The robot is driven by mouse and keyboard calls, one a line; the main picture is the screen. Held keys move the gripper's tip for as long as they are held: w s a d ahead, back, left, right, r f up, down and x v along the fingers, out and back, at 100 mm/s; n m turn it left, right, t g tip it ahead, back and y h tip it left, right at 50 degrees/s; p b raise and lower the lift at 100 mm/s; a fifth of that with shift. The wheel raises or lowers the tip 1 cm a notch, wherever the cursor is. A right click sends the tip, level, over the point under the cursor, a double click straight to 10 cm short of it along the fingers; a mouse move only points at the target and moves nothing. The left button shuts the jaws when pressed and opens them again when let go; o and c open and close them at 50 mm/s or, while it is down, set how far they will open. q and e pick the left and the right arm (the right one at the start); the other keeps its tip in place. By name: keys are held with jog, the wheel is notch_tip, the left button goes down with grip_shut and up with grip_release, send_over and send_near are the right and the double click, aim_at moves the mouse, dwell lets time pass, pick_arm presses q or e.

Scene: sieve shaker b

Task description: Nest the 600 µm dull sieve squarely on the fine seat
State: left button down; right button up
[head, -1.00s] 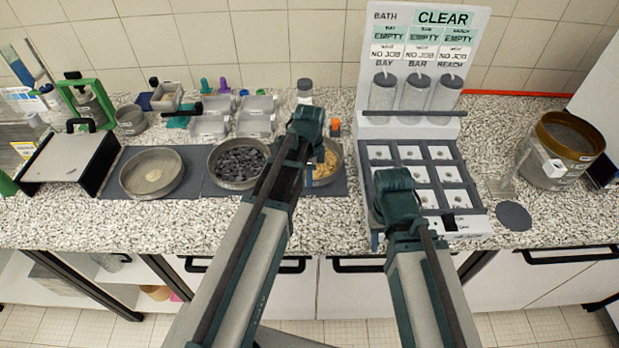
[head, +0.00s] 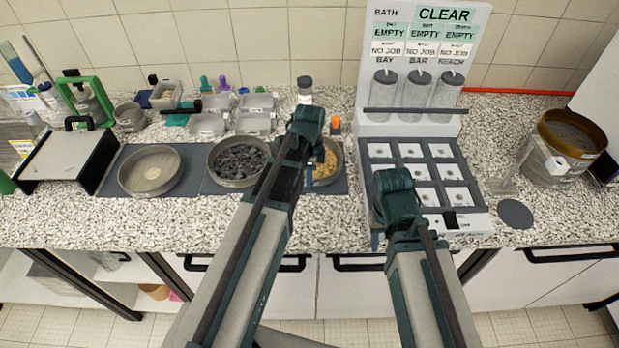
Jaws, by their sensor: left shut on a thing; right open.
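A grey round pan with tan pieces (head: 334,170) stands on the dark mat behind my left arm. My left gripper (head: 310,176) is at its left side, apparently shut on its rim; my arm hides most of the contact. My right gripper (head: 376,238) is open at the counter's front edge, left of the white-and-grey tray, with its fingers mostly hidden. A brass-rimmed round sieve stack (head: 560,160) stands at the far right, grey below with a white label. No size marking is readable, so I cannot tell which piece is the 600 µm dull sieve or where the fine seat is.
A grey pan with a pale disc (head: 135,176) and a pan of dark stones (head: 238,164) stand to the left. A gridded tray (head: 436,152) fronts the bath panel (head: 423,60). A dark round pad (head: 515,214) lies on clear speckled counter at the right.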

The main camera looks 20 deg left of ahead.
pick_arm(q)
jog(key=c, duration=0.9)
grip_release()
jog(key=shift+c, duration=0.2)
jog(key=shift+r, duration=0.1)
notch_tip(320, 180, up, 7)
jog(key=p, duration=0.7)
jog(key=s+d+f+n+b, duration=0.2)
jog(key=s+d+n, duration=0.3)
jog(key=s, duration=0.3)
jog(key=s+d+f+n+y+b, duration=0.1)
jog(key=s+d+n, duration=0.5)
jog(key=s, duration=0.1)
jog(key=shift+s+d+f+n+b, duration=0.2)
jog(key=shift+s+f+n+b, duration=0.1)
jog(key=shift+s+f+b, duration=0.1)
